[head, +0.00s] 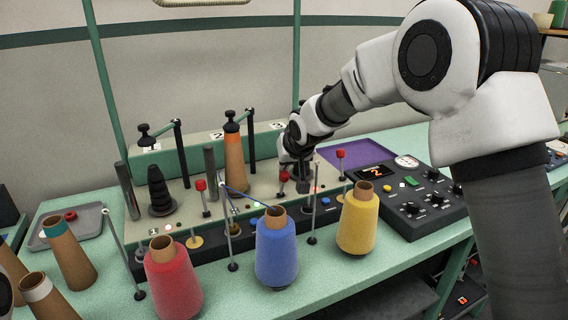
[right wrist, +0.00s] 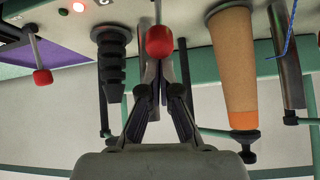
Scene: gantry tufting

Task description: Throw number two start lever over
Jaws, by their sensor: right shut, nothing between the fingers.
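The number two start lever, a thin rod with a red knob (head: 283,175), stands on the machine bed just left of my right gripper (head: 302,172). In the right wrist view, which is upside down, a red knob (right wrist: 159,41) covers part of my right gripper's fingertips (right wrist: 160,72). That gripper is shut and empty; I cannot tell whether it touches the lever. The number one lever's red knob (head: 201,185) stands to the left and the number three knob (head: 340,153) to the right. My left gripper is not in view.
An orange-brown cone (head: 235,158) sits on the number two spindle. Red (head: 172,280), blue (head: 276,250) and yellow (head: 358,220) cones stand in front, among thin posts. A control box (head: 408,200) and purple tray (head: 365,146) lie at right.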

